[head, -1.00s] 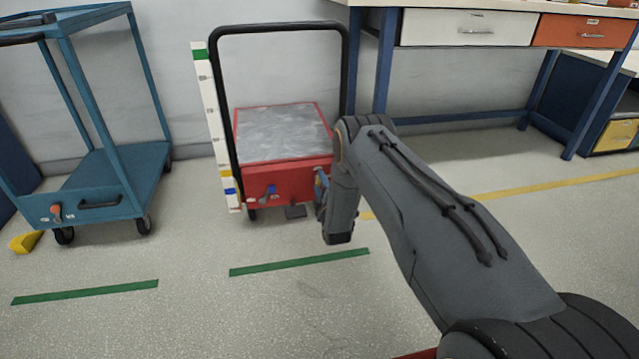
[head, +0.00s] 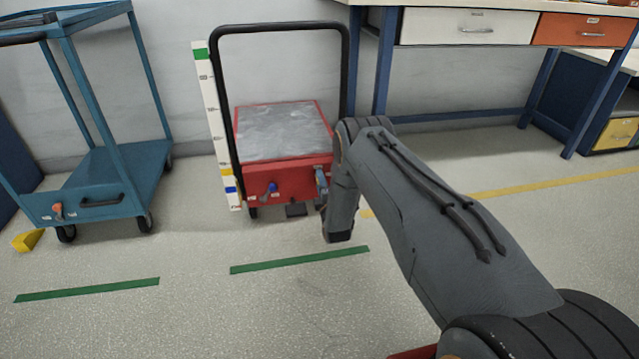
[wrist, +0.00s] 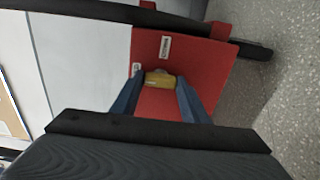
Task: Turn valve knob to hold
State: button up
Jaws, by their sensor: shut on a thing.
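In the wrist view a small yellow knob (wrist: 160,78) stands on a red panel (wrist: 190,58). The blue fingers of my gripper (wrist: 161,83) lie on either side of it and are shut on it. White labels sit on the panel above and left of the knob. In the head view my gripper (head: 321,180) is at the right end of the front of a red cart (head: 300,178), largely covered by my own arm. The yellow knob is hidden there. A blue knob (head: 272,187) shows further left on the same front. Label text is too small to read.
A white scale post (head: 207,100) stands left of the cart's black handle (head: 280,28). A teal trolley (head: 110,180) stands at left, a workbench (head: 468,27) at back right. Green tape (head: 300,260) marks the open floor in front.

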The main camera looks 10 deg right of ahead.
jog(key=o, duration=1.1)
jog(key=shift+c, duration=0.2)
jog(key=shift+s, duration=0.1)
jog(key=s+p, duration=0.3)
jog(key=s, duration=0.4)
jog(key=shift+s, duration=0.35)
